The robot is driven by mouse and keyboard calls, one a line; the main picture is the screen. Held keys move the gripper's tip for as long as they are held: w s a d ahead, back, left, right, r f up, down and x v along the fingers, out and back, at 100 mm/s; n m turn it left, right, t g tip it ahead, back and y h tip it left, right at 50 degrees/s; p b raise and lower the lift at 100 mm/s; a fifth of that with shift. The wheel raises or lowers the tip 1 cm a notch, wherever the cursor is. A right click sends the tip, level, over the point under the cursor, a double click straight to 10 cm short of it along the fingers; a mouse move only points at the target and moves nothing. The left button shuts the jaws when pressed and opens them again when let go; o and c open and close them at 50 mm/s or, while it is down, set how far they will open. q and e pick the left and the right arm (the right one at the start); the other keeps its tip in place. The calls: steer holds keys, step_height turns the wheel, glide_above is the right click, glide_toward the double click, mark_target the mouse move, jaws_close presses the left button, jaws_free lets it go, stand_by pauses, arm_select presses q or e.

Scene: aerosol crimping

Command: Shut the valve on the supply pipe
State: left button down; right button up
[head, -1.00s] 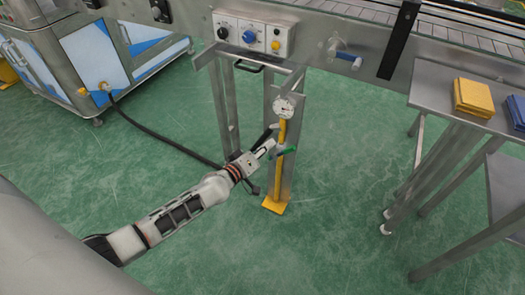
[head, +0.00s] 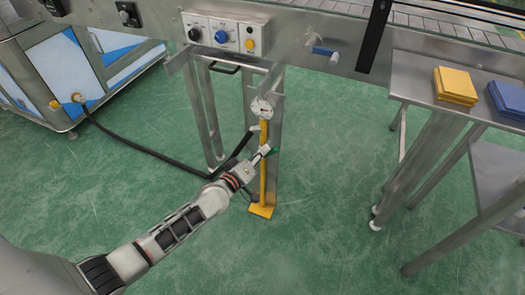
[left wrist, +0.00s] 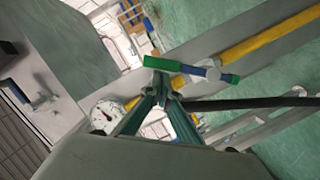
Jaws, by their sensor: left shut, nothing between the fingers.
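The yellow supply pipe (head: 264,180) stands upright on a yellow foot in front of a steel leg, with a round white gauge (head: 262,107) at its top. The valve's green handle (head: 272,152) shows partly behind my left gripper (head: 266,151). In the left wrist view the green handle (left wrist: 180,66) lies at a slant to the yellow pipe (left wrist: 265,39), beside a blue part and a grey fitting. My left gripper (left wrist: 161,84) is shut and empty, its tips at or very near the handle; I cannot tell whether they touch. My right gripper is not in view.
A black hose (head: 140,148) runs from the blue-and-white machine (head: 50,75) to the pipe. A control box (head: 225,36) sits above, on the conveyor side. A steel table (head: 418,88) with yellow and blue blocks stands right.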

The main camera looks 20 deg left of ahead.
arm_select(q)
steer(key=shift+r, duration=0.1)
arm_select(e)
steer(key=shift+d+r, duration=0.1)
arm_select(q)
steer(key=d+m+p, duration=0.1)
steer(key=d+m+y+p, duration=0.1)
steer(key=m+p, duration=0.1)
steer(key=shift+w+d+f, duration=0.1)
steer(key=shift+d+f, duration=0.3)
steer(key=f+m, duration=0.1)
steer(key=d+f+m+y, duration=0.1)
steer(key=f+m, duration=0.1)
steer(key=d+f+m, duration=0.1)
steer(key=f, duration=0.1)
steer(key=shift+s+d+g+y, duration=0.25)
steer(key=shift+g+y, duration=0.05)
steer(key=shift+y, duration=0.1)
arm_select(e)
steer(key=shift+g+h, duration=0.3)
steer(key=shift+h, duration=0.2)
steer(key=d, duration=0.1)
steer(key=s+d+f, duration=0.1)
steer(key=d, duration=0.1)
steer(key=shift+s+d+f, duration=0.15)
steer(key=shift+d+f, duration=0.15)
arm_select(q)
steer(key=shift+r, duration=0.15)
